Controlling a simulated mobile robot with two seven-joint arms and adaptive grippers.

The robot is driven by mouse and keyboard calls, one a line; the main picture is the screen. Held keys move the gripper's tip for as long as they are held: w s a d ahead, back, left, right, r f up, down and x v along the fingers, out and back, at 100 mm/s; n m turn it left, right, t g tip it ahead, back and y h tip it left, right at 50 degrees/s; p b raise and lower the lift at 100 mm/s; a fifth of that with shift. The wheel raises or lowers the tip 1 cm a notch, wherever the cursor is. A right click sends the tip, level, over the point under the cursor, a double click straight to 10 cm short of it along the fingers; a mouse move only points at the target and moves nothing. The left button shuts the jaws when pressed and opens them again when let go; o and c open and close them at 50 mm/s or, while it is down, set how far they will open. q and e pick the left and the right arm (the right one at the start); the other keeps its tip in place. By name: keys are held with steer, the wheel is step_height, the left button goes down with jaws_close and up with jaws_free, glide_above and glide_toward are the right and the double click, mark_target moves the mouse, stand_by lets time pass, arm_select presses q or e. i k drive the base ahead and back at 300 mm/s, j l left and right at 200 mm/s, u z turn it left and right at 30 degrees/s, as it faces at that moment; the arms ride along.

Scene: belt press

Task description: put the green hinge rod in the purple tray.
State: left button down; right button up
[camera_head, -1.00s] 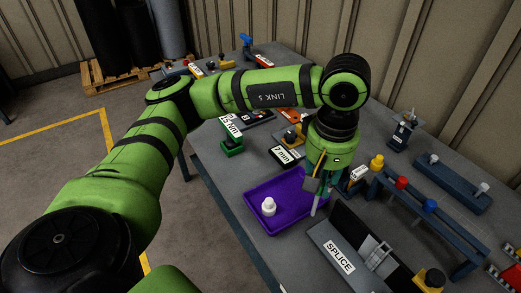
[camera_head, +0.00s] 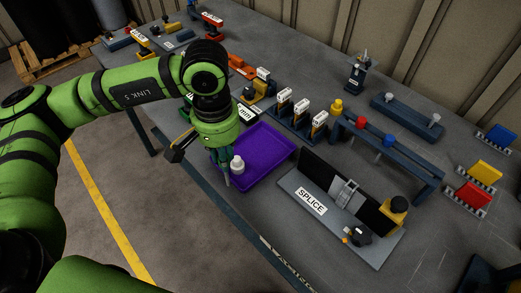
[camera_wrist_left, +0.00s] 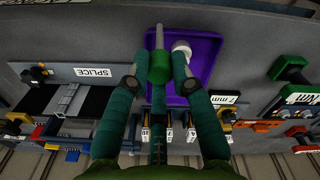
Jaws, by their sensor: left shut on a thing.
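My left gripper (camera_head: 226,174) points down at the left edge of the purple tray (camera_head: 279,141). In the left wrist view, its teal fingers (camera_wrist_left: 160,76) are shut on the green hinge rod (camera_wrist_left: 159,67), with a green body and a thin pale pin pointing away from the fingers. The rod appears over or beside one edge of the purple tray (camera_wrist_left: 206,50); its height above it I cannot tell. In the head view the rod is mostly hidden by the gripper. A white bottle-like piece (camera_head: 237,165) stands in the tray, close beside the fingers. My right gripper is not seen.
A SPLICE fixture (camera_head: 312,202) with dark plates stands right of the tray. A blue rack (camera_head: 388,155) with coloured knobs and several labelled stands (camera_head: 284,104) are behind it. The tray's middle and right part are clear.

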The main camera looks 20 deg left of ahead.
mark_target(262, 151)
steer(key=k, duration=0.55)
steer(key=k+z, duration=0.1)
steer(key=z, duration=1.1)
steer(key=j+z, duration=0.15)
steer(key=j, duration=0.65)
steer(key=k+j+z, duration=0.1)
steer(key=j, duration=0.7)
steer(key=k, duration=0.05)
